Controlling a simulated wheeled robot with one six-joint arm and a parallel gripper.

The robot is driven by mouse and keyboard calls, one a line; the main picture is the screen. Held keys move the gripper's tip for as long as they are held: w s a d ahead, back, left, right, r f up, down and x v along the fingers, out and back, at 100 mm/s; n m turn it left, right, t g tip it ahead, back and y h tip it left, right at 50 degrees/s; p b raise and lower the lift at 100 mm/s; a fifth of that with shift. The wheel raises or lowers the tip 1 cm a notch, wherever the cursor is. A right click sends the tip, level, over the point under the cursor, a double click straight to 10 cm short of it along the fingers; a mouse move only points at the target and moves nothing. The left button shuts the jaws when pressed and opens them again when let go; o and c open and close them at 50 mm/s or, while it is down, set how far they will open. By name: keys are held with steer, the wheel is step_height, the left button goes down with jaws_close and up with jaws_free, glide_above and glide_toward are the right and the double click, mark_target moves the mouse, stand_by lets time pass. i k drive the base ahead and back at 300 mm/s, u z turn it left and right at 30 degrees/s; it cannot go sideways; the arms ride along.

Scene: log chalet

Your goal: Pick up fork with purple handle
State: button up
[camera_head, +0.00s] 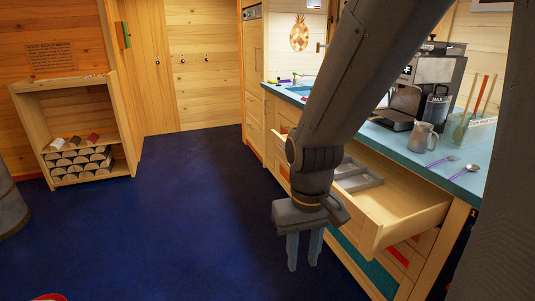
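Two small utensils with purple handles lie on the blue countertop at the right. One (442,160) lies near the metal pitcher, and the other (466,172) lies nearer the counter's front edge. They are too small to tell surely which is a fork. My gripper (304,262) points down over the dark blue floor, left of the open drawer in the picture and well apart from both utensils. Its two fingers stand apart with nothing between them.
A wooden drawer (413,207) stands pulled out below the counter, with a grey tray (361,183) inside. A coffee machine (432,70), a metal pitcher (422,138) and a clear utensil holder (470,128) stand on the counter (405,152).

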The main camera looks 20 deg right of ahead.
mark_target(448, 159)
steer(key=z, duration=0.95)
steer(key=k, duration=0.6)
steer(key=u, duration=0.05)
steer(key=i, duration=0.55)
steer(key=u, duration=0.6)
steer(key=i, duration=0.6)
steer(key=z, duration=0.8)
steer(key=i, duration=0.5)
steer(key=z, duration=0.55)
